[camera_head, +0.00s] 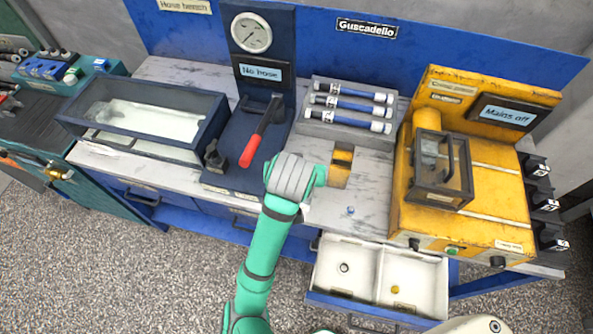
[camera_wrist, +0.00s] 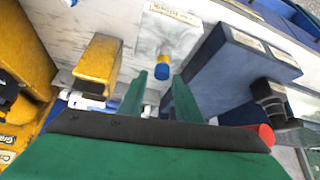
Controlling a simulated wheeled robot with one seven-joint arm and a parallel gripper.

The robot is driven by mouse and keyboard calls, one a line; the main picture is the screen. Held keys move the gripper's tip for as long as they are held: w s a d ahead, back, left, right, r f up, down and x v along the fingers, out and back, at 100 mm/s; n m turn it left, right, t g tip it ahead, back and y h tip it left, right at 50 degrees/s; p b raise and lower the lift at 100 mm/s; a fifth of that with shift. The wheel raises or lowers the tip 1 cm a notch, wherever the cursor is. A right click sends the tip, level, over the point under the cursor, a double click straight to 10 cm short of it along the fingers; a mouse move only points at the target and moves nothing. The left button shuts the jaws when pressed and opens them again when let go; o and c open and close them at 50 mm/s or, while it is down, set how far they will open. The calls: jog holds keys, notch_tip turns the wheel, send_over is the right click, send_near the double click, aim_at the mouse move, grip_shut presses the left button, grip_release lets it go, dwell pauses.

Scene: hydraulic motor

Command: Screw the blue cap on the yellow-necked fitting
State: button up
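My gripper (camera_head: 318,178) is low over the bench, left of a yellow block (camera_head: 342,162). In the wrist view its green fingers (camera_wrist: 161,78) are apart, with a gap between them. A small fitting with a yellow neck (camera_wrist: 166,57) stands at a labelled pale plate (camera_wrist: 190,38). A blue part, apparently the blue cap (camera_wrist: 162,72), is at the neck's near end, between or just beyond the fingertips. I cannot tell contact or how far it is seated. My arm hides the fitting in the head view. A small bluish piece (camera_head: 350,211) lies apart on the bench.
A dark blue press with a red lever (camera_head: 254,148) stands left of my gripper. A yellow machine (camera_head: 470,185) stands right. A rack of hoses (camera_head: 347,121) is behind. An open white drawer (camera_head: 365,252) in front holds a ring and a small yellow piece.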

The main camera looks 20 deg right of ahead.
jog(key=shift+w+n+t+y, duration=0.1)
jog(key=shift+n+t+y, duration=0.35)
jog(key=shift+n, duration=0.75)
jog(key=shift+y, duration=0.25)
jog(key=shift+n+y, duration=0.9)
jog(key=shift+n, duration=0.8)
jog(key=shift+c, duration=0.3)
grip_shut()
